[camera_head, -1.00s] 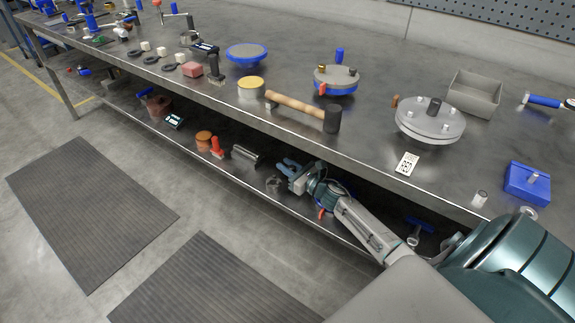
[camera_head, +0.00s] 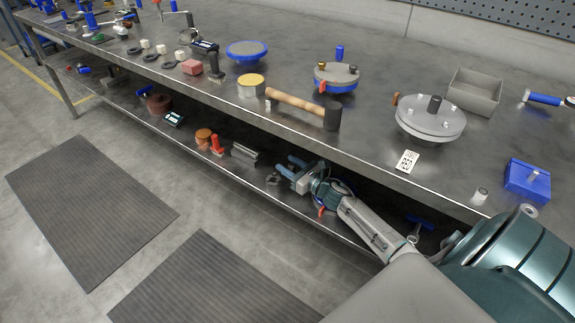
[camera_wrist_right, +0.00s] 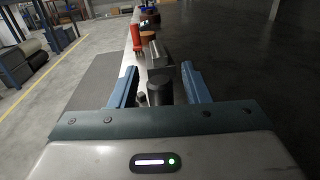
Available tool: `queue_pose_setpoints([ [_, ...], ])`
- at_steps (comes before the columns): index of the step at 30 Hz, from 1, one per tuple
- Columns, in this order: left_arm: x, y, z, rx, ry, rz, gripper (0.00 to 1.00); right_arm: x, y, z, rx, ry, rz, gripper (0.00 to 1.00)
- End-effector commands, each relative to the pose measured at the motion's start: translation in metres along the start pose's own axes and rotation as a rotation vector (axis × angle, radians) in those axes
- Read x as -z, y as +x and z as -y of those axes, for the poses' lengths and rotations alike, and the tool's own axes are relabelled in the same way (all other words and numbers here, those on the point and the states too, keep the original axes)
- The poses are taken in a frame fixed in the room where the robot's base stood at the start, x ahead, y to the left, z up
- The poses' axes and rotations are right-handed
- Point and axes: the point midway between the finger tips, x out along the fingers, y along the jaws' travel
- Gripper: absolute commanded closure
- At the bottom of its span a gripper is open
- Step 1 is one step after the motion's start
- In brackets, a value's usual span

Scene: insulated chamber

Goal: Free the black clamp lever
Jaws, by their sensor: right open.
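My right gripper (camera_head: 287,166) is over the lower shelf, below the bench top's front edge. Its two blue fingers are spread apart. In the right wrist view, a dark, round-topped part (camera_wrist_right: 159,92) stands between the open fingers (camera_wrist_right: 160,80), with a smaller dark knob beside it. It may be the black clamp lever, but I cannot tell for sure. In the head view a small dark piece (camera_head: 272,180) lies on the shelf just left of the fingers. I see no grip on anything. My left gripper is not in view.
A grey metal block (camera_head: 245,154), a red clamp-like tool (camera_head: 216,146) and an orange round piece (camera_head: 203,136) sit along the shelf to the left. The bench top (camera_head: 365,150) overhangs the shelf. A mallet (camera_head: 305,106) lies on it. The floor in front is free.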

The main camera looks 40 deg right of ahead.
Motion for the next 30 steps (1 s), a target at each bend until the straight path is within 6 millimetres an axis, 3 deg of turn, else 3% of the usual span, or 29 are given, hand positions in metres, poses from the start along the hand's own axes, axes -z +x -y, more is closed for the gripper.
queue_pose_setpoints([
  [6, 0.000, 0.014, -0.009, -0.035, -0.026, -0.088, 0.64, 0.005, -0.036, 0.000, -0.002, -0.004, -0.004, 0.57],
  [12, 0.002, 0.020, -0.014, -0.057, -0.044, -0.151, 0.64, 0.003, -0.058, 0.000, -0.001, -0.002, -0.003, 0.57],
  [25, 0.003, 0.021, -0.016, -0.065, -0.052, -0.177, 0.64, 0.001, -0.066, 0.000, 0.000, -0.001, -0.002, 0.57],
  [30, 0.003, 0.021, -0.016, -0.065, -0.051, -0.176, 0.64, 0.001, -0.066, 0.000, 0.000, 0.000, -0.003, 0.89],
])
